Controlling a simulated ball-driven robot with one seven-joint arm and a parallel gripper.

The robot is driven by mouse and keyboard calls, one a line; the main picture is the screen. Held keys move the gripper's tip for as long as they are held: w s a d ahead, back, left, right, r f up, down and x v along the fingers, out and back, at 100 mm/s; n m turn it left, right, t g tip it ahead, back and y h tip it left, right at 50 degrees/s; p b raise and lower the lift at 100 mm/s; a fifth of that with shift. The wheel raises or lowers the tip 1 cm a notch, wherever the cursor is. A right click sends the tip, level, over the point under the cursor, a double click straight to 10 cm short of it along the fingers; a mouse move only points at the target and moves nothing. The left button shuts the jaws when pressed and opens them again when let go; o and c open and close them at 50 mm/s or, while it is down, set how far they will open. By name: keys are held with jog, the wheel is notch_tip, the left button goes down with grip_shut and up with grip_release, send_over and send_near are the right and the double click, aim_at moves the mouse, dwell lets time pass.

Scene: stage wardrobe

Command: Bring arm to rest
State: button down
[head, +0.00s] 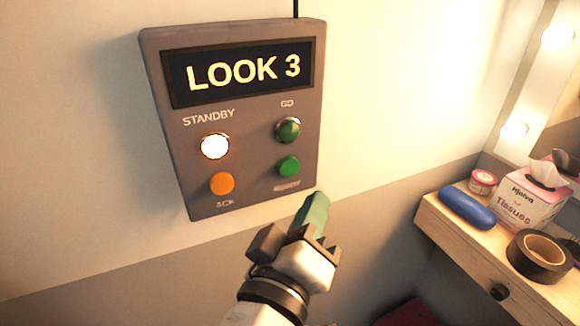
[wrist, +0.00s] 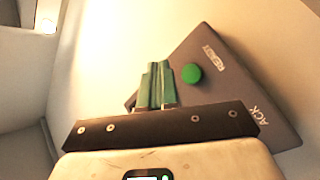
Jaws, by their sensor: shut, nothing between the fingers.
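My gripper (head: 318,207) is in the lower middle of the head view, with green fingers pointing up toward the wall. The fingers are shut together with nothing between them. They are just below and right of the grey cue panel (head: 242,95) on the wall; I cannot tell whether they touch it. In the wrist view the shut green fingers (wrist: 156,78) overlap the panel's edge, left of the green button (wrist: 192,74).
The panel's display reads LOOK 3. The STANDBY lamp (head: 215,146) glows white; the GO lamp (head: 288,129) looks dark green. An orange button (head: 222,183) sits below. A wooden counter (head: 432,213) at right holds a blue case (head: 466,207), tissue box (head: 531,195) and black tape roll (head: 541,275).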

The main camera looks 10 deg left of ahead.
dwell(0.4)
jog(key=d+f+m+g+h, duration=0.1)
jog(key=d+f+m+g, duration=0.5)
jog(key=d+f, duration=1.65)
jog(key=s+d+f+n+g, duration=0.1)
jog(key=s+d+f+g, duration=0.4)
jog(key=s+d+f, duration=0.15)
jog(key=s+f+m+g+y, duration=0.1)
jog(key=s+f+g+y, duration=0.1)
jog(key=s, duration=0.7)
jog(key=s+d+f+m+g+y, duration=0.1)
jog(key=s+f+g+y, duration=0.1)
jog(key=s+f+g, duration=0.2)
jog(key=s+f, duration=0.3)
jog(key=s, duration=0.1)
jog(key=shift+s+f+m+y, duration=0.25)
jog(key=shift+s+m+y, duration=0.1)
jog(key=shift+m+y, duration=0.05)
